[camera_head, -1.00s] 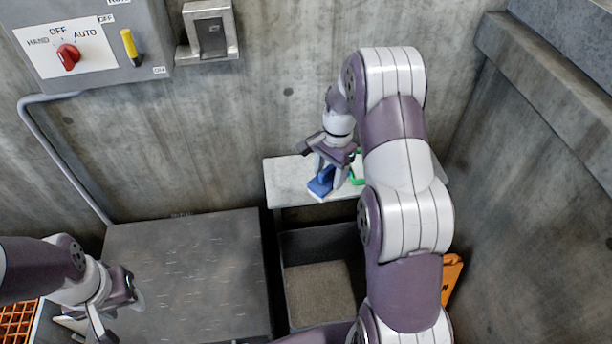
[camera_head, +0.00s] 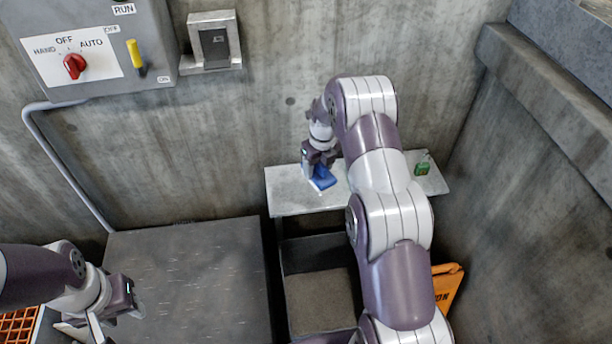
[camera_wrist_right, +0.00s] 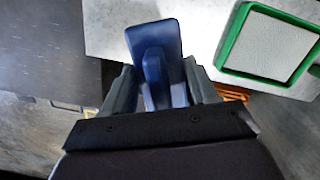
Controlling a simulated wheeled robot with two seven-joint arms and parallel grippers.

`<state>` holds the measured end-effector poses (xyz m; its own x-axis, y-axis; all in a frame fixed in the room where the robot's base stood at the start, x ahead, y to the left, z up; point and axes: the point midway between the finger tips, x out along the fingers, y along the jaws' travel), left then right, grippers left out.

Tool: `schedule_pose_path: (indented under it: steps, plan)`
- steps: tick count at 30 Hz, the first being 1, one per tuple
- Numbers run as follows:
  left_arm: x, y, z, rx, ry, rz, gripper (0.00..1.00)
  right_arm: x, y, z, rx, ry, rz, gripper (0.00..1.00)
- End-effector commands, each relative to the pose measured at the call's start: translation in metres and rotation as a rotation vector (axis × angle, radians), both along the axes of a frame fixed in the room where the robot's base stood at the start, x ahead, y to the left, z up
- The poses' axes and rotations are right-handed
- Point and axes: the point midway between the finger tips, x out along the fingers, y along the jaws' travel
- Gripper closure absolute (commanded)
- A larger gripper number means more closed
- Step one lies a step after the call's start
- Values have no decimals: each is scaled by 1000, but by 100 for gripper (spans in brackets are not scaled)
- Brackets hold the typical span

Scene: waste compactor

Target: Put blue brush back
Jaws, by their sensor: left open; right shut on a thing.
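The blue brush (camera_head: 322,179) is at the left part of the white shelf (camera_head: 288,192) by the back wall. My right gripper (camera_head: 314,168) is shut on it from above. In the right wrist view the blue brush (camera_wrist_right: 155,38) shows its raised grip between the two fingers, with its flat base beyond them. I cannot tell whether the base touches the shelf. My left gripper (camera_head: 115,318) is open and empty at the lower left, near the dark metal top.
A green-rimmed white square (camera_wrist_right: 225,45) lies right of the brush in the wrist view. A small green object (camera_head: 422,169) stands on the shelf's right end. A dark metal top (camera_head: 190,280) is clear at left. An orange sign (camera_head: 447,285) stands at right.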

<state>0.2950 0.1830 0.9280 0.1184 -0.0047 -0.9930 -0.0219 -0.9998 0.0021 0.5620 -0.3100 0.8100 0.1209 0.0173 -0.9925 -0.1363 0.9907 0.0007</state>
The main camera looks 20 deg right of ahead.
Motion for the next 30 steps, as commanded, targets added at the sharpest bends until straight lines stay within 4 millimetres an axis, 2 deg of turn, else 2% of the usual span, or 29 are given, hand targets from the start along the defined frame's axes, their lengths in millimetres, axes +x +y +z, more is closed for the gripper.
schedule_pose_path:
  steps: [3, 8, 15, 26, 27, 29, 30]
  plan:
    - [0, 0, 1, 0, 0, 0, 57, 29, 9, -19, -1, 0, 3, 75]
    - [0, 0, 1, 0, 0, 0, 57, 49, 14, -32, 0, 0, 3, 75]
    - [0, 0, 4, 0, 0, 0, 57, 51, 15, -69, 0, 2, 2, 75]
    - [0, 0, 0, 0, 0, 0, 57, 51, 14, -76, 0, 0, 2, 75]
    - [0, 0, 0, 0, 0, 0, 57, 50, 14, -76, 0, 1, 2, 39]
    - [0, 0, 1, 0, 0, 0, 57, 51, 14, -75, 0, 1, 2, 19]
    - [0, 0, 1, 0, 0, 0, 57, 50, 14, -75, 0, 1, 2, 17]
